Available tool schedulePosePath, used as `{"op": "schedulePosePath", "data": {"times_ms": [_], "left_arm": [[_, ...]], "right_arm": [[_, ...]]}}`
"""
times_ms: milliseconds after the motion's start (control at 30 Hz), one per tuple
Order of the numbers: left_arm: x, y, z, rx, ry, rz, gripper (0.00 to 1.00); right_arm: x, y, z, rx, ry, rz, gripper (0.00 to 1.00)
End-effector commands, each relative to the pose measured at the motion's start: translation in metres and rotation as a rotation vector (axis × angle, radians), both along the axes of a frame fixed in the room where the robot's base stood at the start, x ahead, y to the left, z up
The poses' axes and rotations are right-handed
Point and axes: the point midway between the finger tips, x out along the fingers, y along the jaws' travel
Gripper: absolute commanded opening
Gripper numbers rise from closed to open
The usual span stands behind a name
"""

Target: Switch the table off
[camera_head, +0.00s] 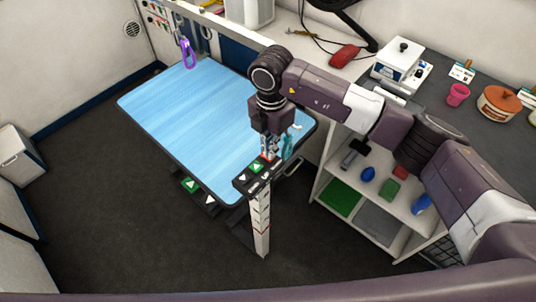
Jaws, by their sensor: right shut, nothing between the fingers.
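The blue-topped grooming table (185,115) stands left of centre. At its near right corner a dark control panel (242,182) sits on top of a white marked post (260,222). The panel carries a green button with a white arrow (257,167), another arrow button (242,178) and a red part (267,156) at its far end. My right gripper (268,153) is shut and empty, pointing down right at the red part. It hides some of that end, and I cannot tell whether it touches. My left gripper is out of view.
Two arrow pedals (191,185) sit low beside the table. A teal item (287,146) is close to my right gripper. A shelf unit (318,208) with several coloured items and a cluttered counter (455,118) are at the right. Open floor (120,215) lies at the left.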

Motion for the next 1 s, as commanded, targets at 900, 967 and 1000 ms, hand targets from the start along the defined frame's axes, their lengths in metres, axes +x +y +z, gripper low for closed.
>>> {"op": "schedulePosePath", "data": {"times_ms": [900, 967, 1000], "left_arm": [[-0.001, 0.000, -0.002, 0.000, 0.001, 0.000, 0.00], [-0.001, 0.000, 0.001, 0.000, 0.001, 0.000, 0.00], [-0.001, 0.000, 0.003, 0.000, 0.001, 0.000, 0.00]], "right_arm": [[0.000, 0.000, -0.002, 0.001, -0.001, 0.000, 0.00], [0.000, 0.000, 0.003, 0.001, -0.001, 0.000, 0.00], [0.000, 0.000, 0.006, 0.001, -0.001, 0.000, 0.00]]}}
